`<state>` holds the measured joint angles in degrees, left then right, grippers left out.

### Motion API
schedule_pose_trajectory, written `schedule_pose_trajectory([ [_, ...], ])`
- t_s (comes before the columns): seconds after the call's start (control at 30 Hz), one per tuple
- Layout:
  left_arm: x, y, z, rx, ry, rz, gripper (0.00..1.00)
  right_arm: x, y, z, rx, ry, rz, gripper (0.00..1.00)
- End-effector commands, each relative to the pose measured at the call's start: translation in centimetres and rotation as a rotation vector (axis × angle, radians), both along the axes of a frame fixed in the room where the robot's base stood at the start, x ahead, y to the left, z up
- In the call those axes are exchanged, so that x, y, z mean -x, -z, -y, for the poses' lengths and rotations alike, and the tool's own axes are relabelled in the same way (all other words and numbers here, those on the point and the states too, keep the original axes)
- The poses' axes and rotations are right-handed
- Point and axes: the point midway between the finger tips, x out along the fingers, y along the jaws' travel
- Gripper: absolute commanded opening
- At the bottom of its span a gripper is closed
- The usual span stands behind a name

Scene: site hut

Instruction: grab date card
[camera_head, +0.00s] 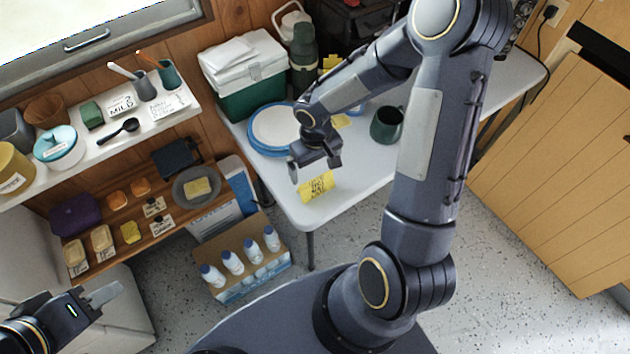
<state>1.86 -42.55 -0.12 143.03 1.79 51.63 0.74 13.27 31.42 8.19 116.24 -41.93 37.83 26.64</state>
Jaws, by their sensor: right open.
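A yellow card with dark writing (316,187) lies at the near edge of the white table (290,205); the writing is too small to read, but it may be the date card. My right gripper (315,168) is open and empty, above the table just behind the yellow card, and appears apart from it. My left gripper (103,293) is at the lower left, away from the table; I cannot tell its opening.
Blue-rimmed plates (256,145), a dark green mug (386,125) and a green-and-white cooler (243,80) stand on the table. White shelf (80,151) holds lettered cards (122,104), cups and jars. A crate of bottles (213,290) stands on the floor in front.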

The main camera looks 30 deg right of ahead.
Motion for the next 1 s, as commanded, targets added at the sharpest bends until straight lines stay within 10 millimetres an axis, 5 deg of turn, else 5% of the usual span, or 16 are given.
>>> schedule_pose_trajectory([
  [0.53,0.0,-0.8,0.0,0.0,0.0,0.0,0.36,0.0,7.1,0.0,-0.001,-0.003,-0.007,1.0],
  [0.87,0.0,-0.8,0.0,0.0,0.0,0.0,0.36,-0.1,7.9,0.0,-0.001,-0.002,-0.003,1.0],
  [1.0,0.0,-0.8,0.0,0.0,0.0,0.0,0.36,-0.1,7.9,0.0,-0.001,-0.002,-0.003,0.83],
])
